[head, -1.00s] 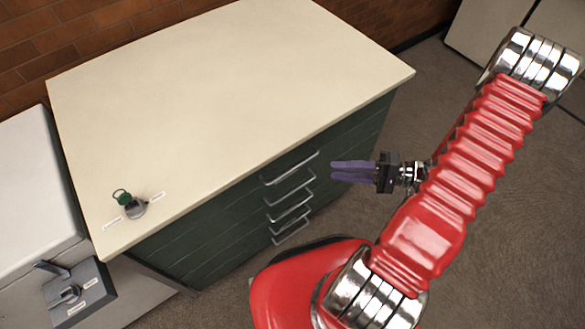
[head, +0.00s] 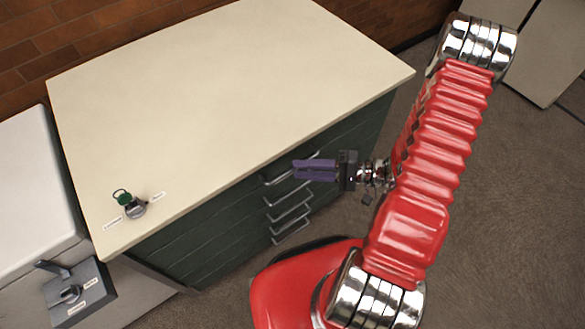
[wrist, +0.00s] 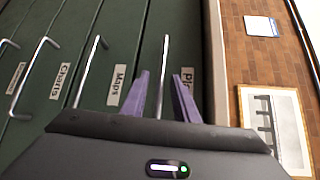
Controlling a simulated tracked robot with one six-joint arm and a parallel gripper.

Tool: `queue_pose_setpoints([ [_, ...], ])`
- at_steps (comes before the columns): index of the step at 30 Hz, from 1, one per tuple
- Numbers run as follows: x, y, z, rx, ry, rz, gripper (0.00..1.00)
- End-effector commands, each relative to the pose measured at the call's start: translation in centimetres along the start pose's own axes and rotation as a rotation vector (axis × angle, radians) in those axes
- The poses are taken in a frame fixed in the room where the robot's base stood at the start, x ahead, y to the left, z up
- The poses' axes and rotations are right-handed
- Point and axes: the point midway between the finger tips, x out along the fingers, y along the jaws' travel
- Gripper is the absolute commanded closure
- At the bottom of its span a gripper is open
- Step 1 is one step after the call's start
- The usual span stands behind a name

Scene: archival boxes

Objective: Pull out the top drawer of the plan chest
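The plan chest (head: 235,95) is dark green with a cream top, and its drawers look shut. The top drawer's metal handle (wrist: 165,60) is beside a label starting "Pl", partly covered by a finger, in the wrist view. My gripper (head: 296,169) is at the upper handle in the head view, its purple fingers covering part of it. In the wrist view my gripper (wrist: 160,78) is open, one finger on each side of the top handle, with gaps visible. A lock-like knob with a green tag (head: 132,206) is on the chest's top between two small labels.
Lower handles sit beside labels "Maps" (wrist: 120,85) and "Charts" (wrist: 61,82). A grey box with a lever and dial (head: 73,291) is at the lower left beside a white cabinet (head: 35,195). Grey floor (head: 480,235) is free right of the chest.

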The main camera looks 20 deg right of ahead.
Motion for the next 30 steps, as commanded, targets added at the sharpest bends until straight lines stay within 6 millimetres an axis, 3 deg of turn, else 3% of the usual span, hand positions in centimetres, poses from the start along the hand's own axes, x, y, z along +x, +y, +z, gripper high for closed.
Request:
queue_pose_setpoints([
  [9, 2.9, 0.0, 0.0, 0.000, -0.002, 0.001, 0.73],
  [20, 3.2, 0.0, 0.0, 0.000, 0.000, 0.001, 0.73],
  [30, 3.2, 0.0, 0.0, 0.000, 0.000, 0.001, 0.96],
])
